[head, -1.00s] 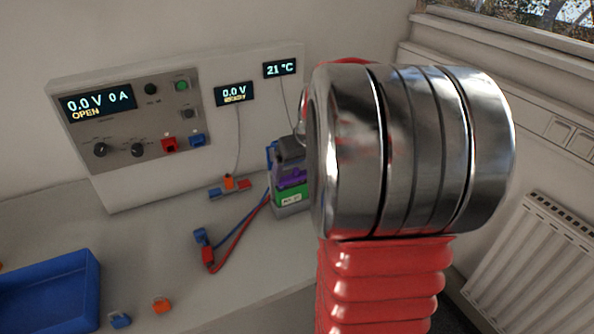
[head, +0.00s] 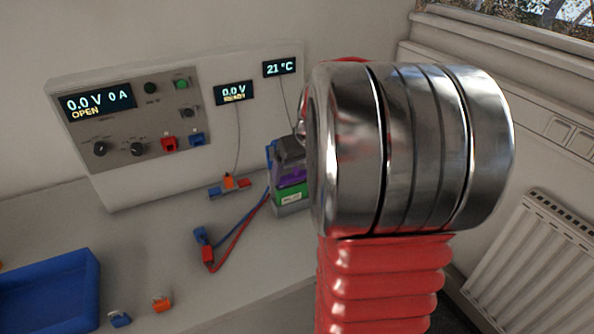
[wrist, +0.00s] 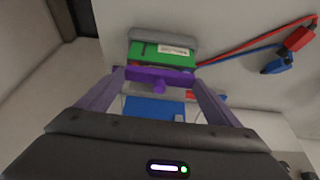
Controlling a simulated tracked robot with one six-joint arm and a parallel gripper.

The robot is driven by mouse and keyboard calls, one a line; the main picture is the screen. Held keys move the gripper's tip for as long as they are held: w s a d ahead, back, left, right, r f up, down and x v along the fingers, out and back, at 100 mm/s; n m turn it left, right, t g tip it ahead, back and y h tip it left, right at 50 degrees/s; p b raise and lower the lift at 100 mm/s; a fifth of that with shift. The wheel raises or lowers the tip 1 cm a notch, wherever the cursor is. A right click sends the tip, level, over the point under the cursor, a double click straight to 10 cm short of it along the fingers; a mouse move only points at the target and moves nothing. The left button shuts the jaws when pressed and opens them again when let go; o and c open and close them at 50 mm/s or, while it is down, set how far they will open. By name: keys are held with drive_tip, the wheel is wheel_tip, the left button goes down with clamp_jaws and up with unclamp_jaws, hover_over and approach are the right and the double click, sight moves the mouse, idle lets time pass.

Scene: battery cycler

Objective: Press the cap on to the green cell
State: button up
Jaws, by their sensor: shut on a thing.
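The green cell (head: 291,192) sits in a grey holder on the bench, partly hidden by my arm in the head view. It also shows in the wrist view (wrist: 152,50), with a white label. The purple cap (head: 290,176) is just above the green cell in the head view. In the wrist view the cap (wrist: 158,78) lies between my finger tips, beside the green face. My gripper (wrist: 160,80) is shut on the cap. Whether cap and cell touch is unclear.
Red and blue leads (head: 238,230) run from the holder across the bench to their plugs. A blue tray (head: 50,290) is at the lower left, with small orange and blue clips near it. The cycler panel (head: 130,120) stands behind. The bench between tray and holder is mostly clear.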

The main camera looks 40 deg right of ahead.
drive_tip(key=shift+f, duration=0.4)
idle(0.4)
idle(0.4)
drive_tip(key=o, duration=0.9)
drive_tip(key=shift+r, duration=0.1)
drive_tip(key=shift+r, duration=3.4)
clamp_jaws()
